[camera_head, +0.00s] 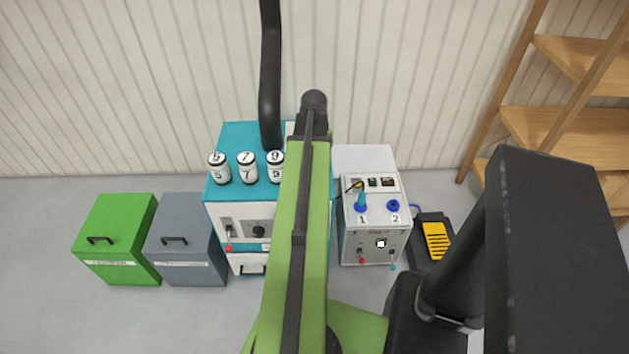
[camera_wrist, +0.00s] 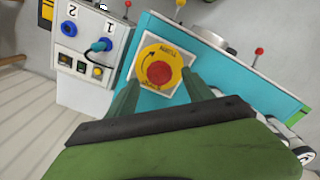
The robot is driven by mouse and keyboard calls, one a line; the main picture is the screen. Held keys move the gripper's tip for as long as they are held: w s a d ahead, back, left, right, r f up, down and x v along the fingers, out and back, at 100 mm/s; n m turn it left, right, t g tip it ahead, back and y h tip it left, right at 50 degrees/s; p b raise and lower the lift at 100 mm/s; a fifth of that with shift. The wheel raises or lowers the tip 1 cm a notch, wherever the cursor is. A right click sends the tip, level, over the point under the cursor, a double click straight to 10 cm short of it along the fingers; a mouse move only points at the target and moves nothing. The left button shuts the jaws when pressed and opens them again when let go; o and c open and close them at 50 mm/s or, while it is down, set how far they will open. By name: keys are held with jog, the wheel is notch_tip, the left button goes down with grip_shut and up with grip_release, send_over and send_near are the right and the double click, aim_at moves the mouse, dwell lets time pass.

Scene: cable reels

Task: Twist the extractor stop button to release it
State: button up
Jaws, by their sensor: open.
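The extractor stop button is a red knob (camera_wrist: 160,74) in a yellow ring (camera_wrist: 150,53) with dark lettering, on a pale square plate. It sits on top of the teal cabinet (camera_wrist: 215,62). My gripper (camera_wrist: 161,84) is open, with one green finger on each side of the button in the wrist view. I cannot tell whether the fingers touch the knob or are still above it. In the head view my green arm covers the button and the fingers; the teal cabinet (camera_head: 235,137) shows on both sides of the arm.
White numbered canisters (camera_head: 247,168) stand on the teal cabinet, left of my arm. A black duct (camera_head: 270,80) rises behind them. A grey control box (camera_head: 366,157) with blue sockets stands right. Green (camera_head: 115,225) and grey (camera_head: 185,215) bins stand left; wooden shelves (camera_head: 560,122) are far right.

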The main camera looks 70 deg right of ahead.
notch_tip(320, 180, down, 2)
jog(key=shift+f+b, duration=0.15)
jog(key=shift+b, duration=0.35)
